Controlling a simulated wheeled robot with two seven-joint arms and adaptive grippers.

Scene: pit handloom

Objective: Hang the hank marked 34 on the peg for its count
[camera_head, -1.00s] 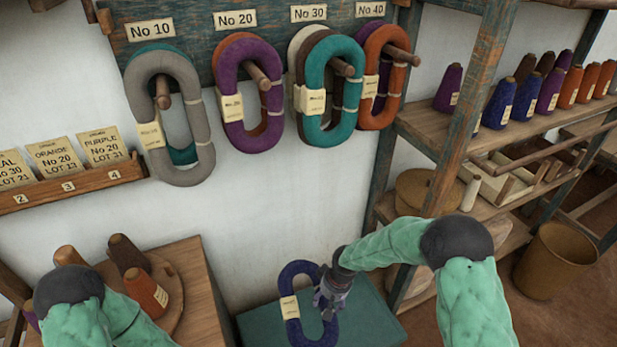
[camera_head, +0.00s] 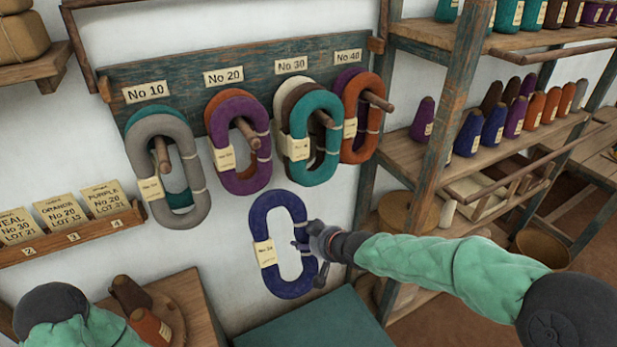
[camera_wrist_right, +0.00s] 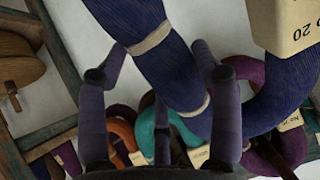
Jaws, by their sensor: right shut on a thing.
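A dark blue oval hank (camera_head: 262,215) with a cream label (camera_head: 265,253) hangs upright in the air, in front of the wall. My right gripper (camera_head: 303,243) is shut on its right side. The wrist view shows the blue hank (camera_wrist_right: 140,20) between the fingers (camera_wrist_right: 160,65). Its label (camera_wrist_right: 285,25) is partly cut off there; the visible print looks like 20. Above are the pegs No 10 (camera_head: 160,155), No 20 (camera_head: 248,132), No 30 (camera_head: 325,118) and No 40 (camera_head: 378,101), all carrying hanks. My left gripper is out of view.
A green-topped stand (camera_head: 310,322) is below the held hank, its visible top bare. A shelf post (camera_head: 455,110) and yarn cones stand to the right. A card ledge (camera_head: 70,238) is at the left, above a wooden table (camera_head: 195,300) with cones.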

